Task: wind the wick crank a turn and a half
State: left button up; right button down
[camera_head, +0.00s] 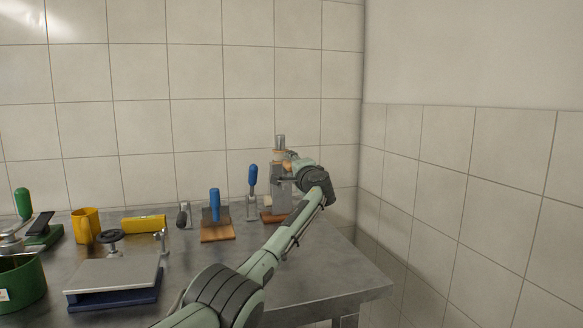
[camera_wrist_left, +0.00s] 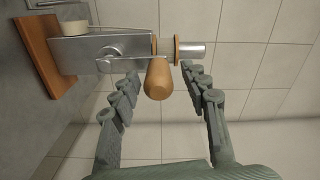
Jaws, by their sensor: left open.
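The wick crank stands at the back right of the table, a grey metal post (camera_head: 281,178) on a wooden base. In the left wrist view its metal body (camera_wrist_left: 110,50) runs sideways from the brown base (camera_wrist_left: 45,55) to a silver cylinder with wooden rings. Its pear-shaped wooden handle (camera_wrist_left: 158,80) points towards the camera. My left gripper (camera_wrist_left: 162,78) is open, with its fingers on either side of the handle and gaps visible between them. In the head view my left arm and wrist (camera_head: 313,181) hide part of the crank. My right gripper is out of view.
Left of the crank are a blue-handled lever (camera_head: 252,175), a blue handle on a wooden block (camera_head: 214,205), a yellow cylinder (camera_head: 144,224), a yellow mug (camera_head: 86,225), a scale-like plate (camera_head: 115,274) and a green pot (camera_head: 20,284). Tiled walls stand close behind and right.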

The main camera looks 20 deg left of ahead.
pick_arm(q)
jog(key=shift+s+d, duration=0.35)
jog(key=shift+s, duration=0.05)
jog(key=v, duration=1.1)
